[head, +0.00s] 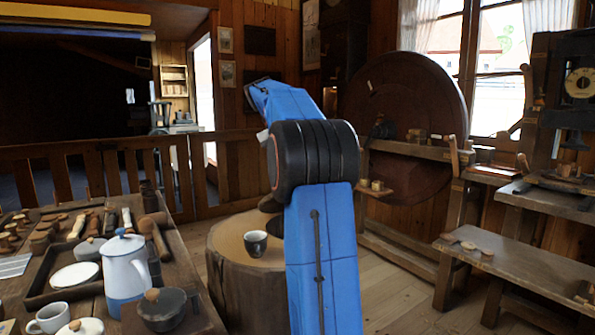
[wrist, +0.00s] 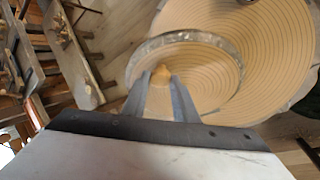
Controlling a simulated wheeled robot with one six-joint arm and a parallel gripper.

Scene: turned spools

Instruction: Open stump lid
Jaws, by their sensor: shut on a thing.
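The wooden stump (head: 237,275) stands mid-floor, partly hidden behind my blue arm. In the wrist view its ringed top (wrist: 283,40) fills the upper right. A round disc with a grey rim, looking like the lid (wrist: 190,37), shows over the ringed wood. My gripper (wrist: 160,80) is shut on a small wooden knob (wrist: 160,72) in front of this disc. I cannot tell whether the disc rests on something or is raised. My gripper is hidden in the head view. A dark rounded thing (head: 269,204) peeks out beside my arm at the stump's back.
A table at left holds a white and blue pot (head: 125,267), a dark lidded pot (head: 162,308) and tools. A bench (head: 520,265) stands at right. Floor shows between stump and bench.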

